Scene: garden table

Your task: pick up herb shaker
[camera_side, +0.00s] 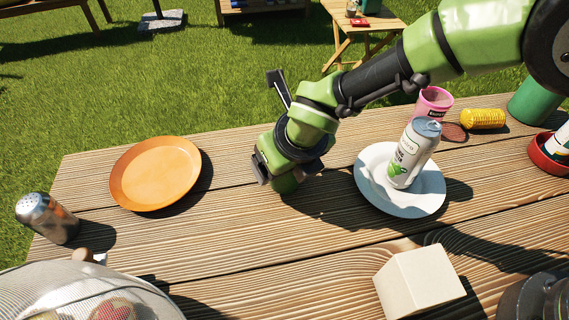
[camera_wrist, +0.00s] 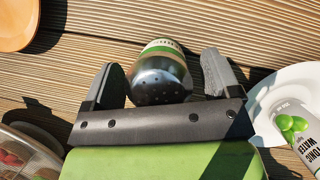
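The herb shaker (camera_wrist: 160,73), with a silver, holed top and a green-and-cream label band, is between the two fingers of my gripper (camera_wrist: 162,80) in the wrist view. The fingers are open, with a gap showing on each side of the shaker. In the side view my gripper (camera_side: 277,172) is low over the middle of the table, between the orange plate and the white plate. There the gripper hides most or all of the shaker. I cannot tell whether the shaker is clear of the table.
An orange plate (camera_side: 155,174) lies left of my gripper. A white plate (camera_side: 426,203) holding a can (camera_side: 412,155) is to the right. Another silver shaker (camera_side: 47,217) stands far left. A mesh cover (camera_side: 35,285) and a cream block (camera_side: 418,280) are in front.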

